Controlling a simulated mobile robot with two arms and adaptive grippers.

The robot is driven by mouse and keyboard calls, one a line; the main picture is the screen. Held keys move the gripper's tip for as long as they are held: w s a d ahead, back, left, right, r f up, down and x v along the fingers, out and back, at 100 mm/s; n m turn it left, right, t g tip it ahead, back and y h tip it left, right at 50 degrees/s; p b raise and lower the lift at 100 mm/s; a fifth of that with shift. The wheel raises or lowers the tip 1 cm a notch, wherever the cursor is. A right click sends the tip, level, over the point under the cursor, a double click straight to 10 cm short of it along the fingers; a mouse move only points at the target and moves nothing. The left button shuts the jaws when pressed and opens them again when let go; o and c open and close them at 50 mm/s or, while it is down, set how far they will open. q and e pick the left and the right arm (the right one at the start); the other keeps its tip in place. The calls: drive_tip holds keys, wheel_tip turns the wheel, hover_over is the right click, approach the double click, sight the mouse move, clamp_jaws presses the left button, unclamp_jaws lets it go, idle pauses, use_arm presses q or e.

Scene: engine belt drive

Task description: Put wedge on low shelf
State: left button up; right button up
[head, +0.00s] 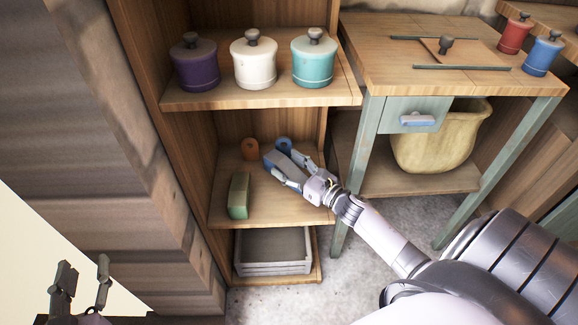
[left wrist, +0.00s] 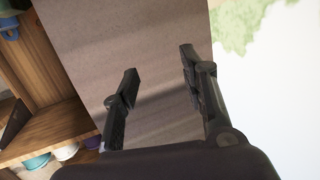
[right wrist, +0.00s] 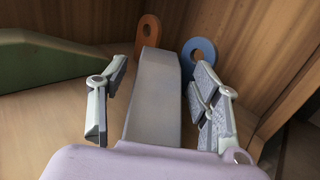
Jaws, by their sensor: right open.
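A grey wedge-shaped block (head: 281,163) lies on the middle shelf board (head: 262,207) of the wooden shelf unit. It also shows in the right wrist view (right wrist: 155,95), long, with a sloped far end. My right gripper (right wrist: 160,72) is open, with one finger on each side of this grey block. I see small gaps beside it, and its near end is hidden by the gripper body. A green block with a slanted top (head: 238,195) lies to the left on the same board. My left gripper (head: 84,268) is open and empty, outside the unit at the lower left.
An orange ring (right wrist: 148,30) and a blue ring (right wrist: 200,62) stand behind the grey block. Purple, white and teal jars (head: 253,62) stand on the board above. A grey crate (head: 272,250) sits on the bottom board. A table (head: 400,75) stands to the right.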

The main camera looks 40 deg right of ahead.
idle(0.3)
